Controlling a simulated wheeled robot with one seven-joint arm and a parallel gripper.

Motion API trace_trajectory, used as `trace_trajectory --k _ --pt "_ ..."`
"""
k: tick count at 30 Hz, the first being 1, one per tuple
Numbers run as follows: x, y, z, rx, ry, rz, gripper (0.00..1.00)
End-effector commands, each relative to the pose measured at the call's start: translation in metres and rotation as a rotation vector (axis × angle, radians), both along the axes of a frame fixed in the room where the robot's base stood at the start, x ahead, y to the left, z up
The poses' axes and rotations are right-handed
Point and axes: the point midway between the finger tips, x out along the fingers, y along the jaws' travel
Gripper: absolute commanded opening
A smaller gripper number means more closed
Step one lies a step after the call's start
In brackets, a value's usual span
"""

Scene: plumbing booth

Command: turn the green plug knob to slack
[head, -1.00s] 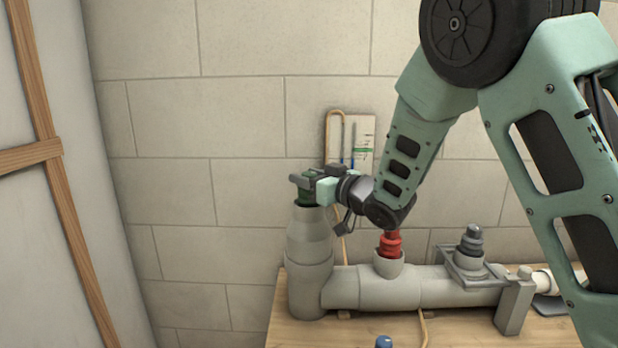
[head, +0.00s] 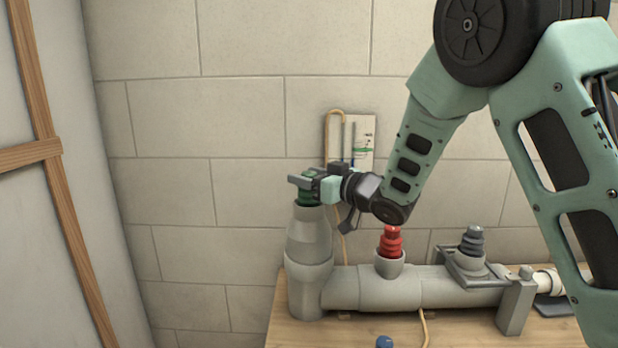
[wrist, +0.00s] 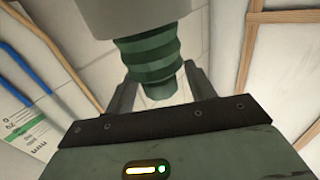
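The green plug knob (head: 306,197) sits on top of the upright grey pipe at the left end of the pipe run. My gripper (head: 304,184) reaches it from the right.
A red plug (head: 390,243) and a dark grey plug (head: 473,241) stand on the horizontal pipe (head: 400,292) to the right. A blue knob (head: 384,342) is at the front of the wooden bench (head: 375,332). A card (head: 363,140) hangs on the tiled wall behind my gripper.

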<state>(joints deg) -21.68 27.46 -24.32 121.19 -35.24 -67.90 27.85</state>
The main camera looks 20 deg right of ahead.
Motion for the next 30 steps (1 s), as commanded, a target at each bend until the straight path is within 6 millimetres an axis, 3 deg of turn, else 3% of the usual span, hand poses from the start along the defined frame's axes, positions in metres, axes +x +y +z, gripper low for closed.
trace_trajectory --k 6,11,30 --pt "-0.002 -0.001 0.0 0.0 0.0 -0.001 0.55" --pt "-0.016 -0.011 -0.001 0.001 0.0 -0.002 0.55" --pt "-0.131 -0.085 -0.001 0.001 -0.001 -0.002 0.55"
